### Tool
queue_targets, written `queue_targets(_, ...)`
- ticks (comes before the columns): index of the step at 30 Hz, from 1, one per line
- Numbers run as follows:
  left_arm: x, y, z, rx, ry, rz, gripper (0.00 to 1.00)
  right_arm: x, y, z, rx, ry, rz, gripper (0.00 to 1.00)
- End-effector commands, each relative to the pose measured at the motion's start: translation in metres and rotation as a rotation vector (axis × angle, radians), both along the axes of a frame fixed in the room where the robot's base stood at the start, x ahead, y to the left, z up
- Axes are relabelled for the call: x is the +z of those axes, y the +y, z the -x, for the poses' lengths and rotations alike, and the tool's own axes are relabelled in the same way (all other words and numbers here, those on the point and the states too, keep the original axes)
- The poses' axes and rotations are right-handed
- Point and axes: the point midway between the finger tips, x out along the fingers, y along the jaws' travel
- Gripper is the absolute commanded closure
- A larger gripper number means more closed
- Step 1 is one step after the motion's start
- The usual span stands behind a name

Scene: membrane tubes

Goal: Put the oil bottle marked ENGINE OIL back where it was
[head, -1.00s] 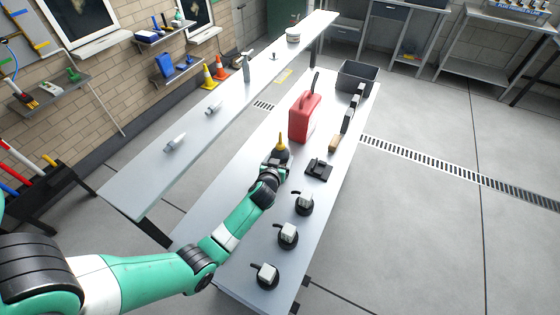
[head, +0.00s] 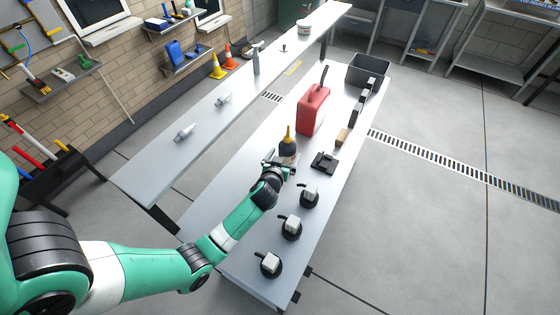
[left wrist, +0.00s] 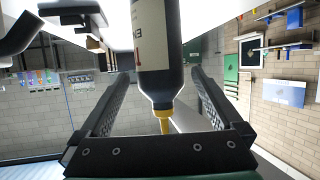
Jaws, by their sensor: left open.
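The oil bottle (head: 289,149), dark with a yellow nozzle and a pale label, is upright at the near bench; its lower part is hidden behind my gripper. In the left wrist view the bottle (left wrist: 158,75) appears upside down between the two fingers, with only part of its label showing, so the words ENGINE OIL cannot be read. My left gripper (head: 280,164) is open around the bottle, with a visible gap on each side in the left wrist view (left wrist: 163,78). My right gripper is not in view.
A red canister (head: 313,110) stands behind the bottle on the bench (head: 237,183). A black tray-like item (head: 324,162) and a tan block (head: 342,135) lie to the right. Several black-based pieces (head: 291,227) line the front. A grey bin (head: 368,72) sits at the far end.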

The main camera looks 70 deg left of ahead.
Motion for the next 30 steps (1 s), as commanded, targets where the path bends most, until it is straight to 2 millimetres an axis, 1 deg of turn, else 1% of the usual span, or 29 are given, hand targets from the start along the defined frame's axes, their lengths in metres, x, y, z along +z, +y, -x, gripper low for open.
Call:
queue_targets(1,0.009,-0.01,0.009,-0.003,0.0,0.001,0.0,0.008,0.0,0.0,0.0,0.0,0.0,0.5)
queue_targets(3,0.015,-0.023,0.019,-0.003,0.001,0.0,0.0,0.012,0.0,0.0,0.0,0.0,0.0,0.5)
queue_targets(6,0.023,-0.039,0.032,-0.004,0.001,0.0,0.0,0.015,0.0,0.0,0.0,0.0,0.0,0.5)
queue_targets(9,0.028,-0.05,0.042,-0.003,0.001,-0.001,0.0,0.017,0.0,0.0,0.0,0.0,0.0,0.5)
queue_targets(12,0.031,-0.056,0.047,-0.001,0.0,0.0,0.0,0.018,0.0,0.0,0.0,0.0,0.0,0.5)
queue_targets(15,0.031,-0.058,0.049,0.0,0.0,0.0,0.0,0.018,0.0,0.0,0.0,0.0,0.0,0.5)
queue_targets(23,0.031,-0.057,0.048,0.0,0.0,0.0,0.0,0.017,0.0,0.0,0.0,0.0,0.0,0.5)
queue_targets(25,0.036,-0.058,0.045,-0.006,-0.009,-0.002,0.0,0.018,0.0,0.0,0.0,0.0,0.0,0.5)
queue_targets(26,0.041,-0.059,0.04,-0.013,-0.02,-0.005,0.0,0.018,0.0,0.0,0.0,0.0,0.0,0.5)
queue_targets(28,0.066,-0.065,0.021,-0.049,-0.068,-0.013,0.0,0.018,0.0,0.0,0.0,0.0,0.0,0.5)
queue_targets(29,0.082,-0.069,0.01,-0.072,-0.099,-0.02,0.0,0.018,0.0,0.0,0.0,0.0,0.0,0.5)
queue_targets(30,0.11,-0.077,-0.008,-0.111,-0.149,-0.031,0.0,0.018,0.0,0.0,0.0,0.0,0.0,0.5)
